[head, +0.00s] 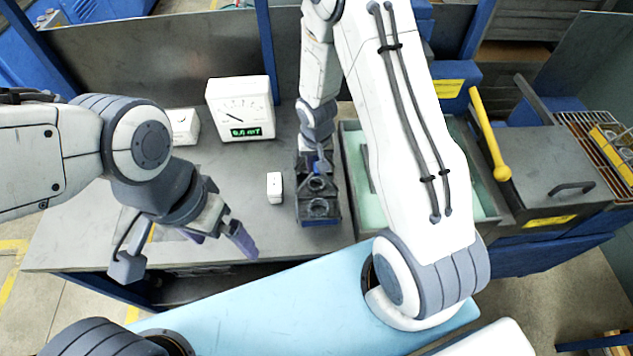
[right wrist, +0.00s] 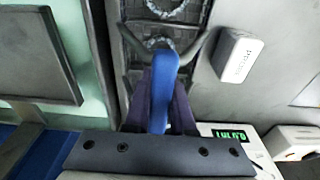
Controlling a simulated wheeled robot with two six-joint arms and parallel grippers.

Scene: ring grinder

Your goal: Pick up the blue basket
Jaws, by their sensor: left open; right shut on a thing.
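The basket (head: 320,221) stands near the middle of the grey bench in the head view, a narrow dark tray with a blue front edge and metal rings inside. It shows at the top of the right wrist view (right wrist: 125,52), with its blue handle (right wrist: 163,95) nearest the camera. My right gripper (right wrist: 163,110) is shut on that handle, purple fingers on both sides. In the head view, my right arm comes down over the basket's far end and partly hides it. My left gripper (head: 218,238) is open and empty near the bench's front edge, left of the basket.
A small white block (head: 274,187) lies just left of the basket. A white meter (head: 240,108) with a green display stands behind. A tank with pale green liquid (head: 353,150) is close on the right. A lidded box (head: 540,175) with a yellow handle is farther right.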

